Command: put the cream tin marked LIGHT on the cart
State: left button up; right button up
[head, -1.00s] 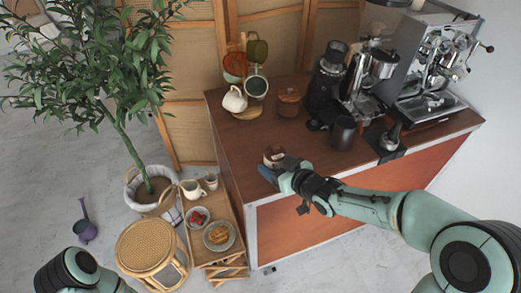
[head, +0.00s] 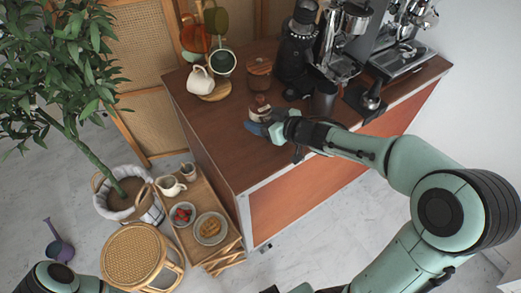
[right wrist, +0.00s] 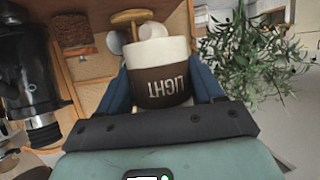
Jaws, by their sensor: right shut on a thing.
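The cream tin (head: 260,106), with a dark brown band and pale lid, is in my right gripper (head: 258,128) over the wooden counter. In the right wrist view the tin (right wrist: 162,80) has LIGHT on its band, upside down there. The blue fingers of my right gripper (right wrist: 165,92) are shut on its sides. I cannot tell how high it is above the counter. A small wooden cart (head: 206,190) stands at the counter's left side. My left arm shows at the lower left, but its gripper is out of view.
The cart bears a cream jug (head: 170,185), a smaller pitcher (head: 189,171), a bowl of berries (head: 183,214) and a plate with a pastry (head: 208,229). A rattan stool (head: 134,255) and a potted tree (head: 128,195) stand left of it. A coffee grinder (head: 295,50) stands behind my gripper.

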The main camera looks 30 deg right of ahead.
jog(key=f, duration=0.2)
jog(key=f+b, duration=0.1)
jog(key=f, duration=0.1)
jog(key=f+b, duration=0.1)
jog(key=f, duration=0.1)
jog(key=shift+w+f, duration=0.15)
jog(key=shift+w, duration=0.15)
pick_arm(q)
notch_tip(320, 180, down, 6)
jog(key=s+b, duration=0.2)
pick_arm(e)
jog(key=shift+f, duration=2.4)
jog(key=shift+f, duration=0.15)
jog(key=shift+f, duration=0.15)
pick_arm(q)
jog(key=shift+s, duration=0.1)
pick_arm(e)
jog(key=o, duration=1.3)
jog(key=shift+c, duration=0.2)
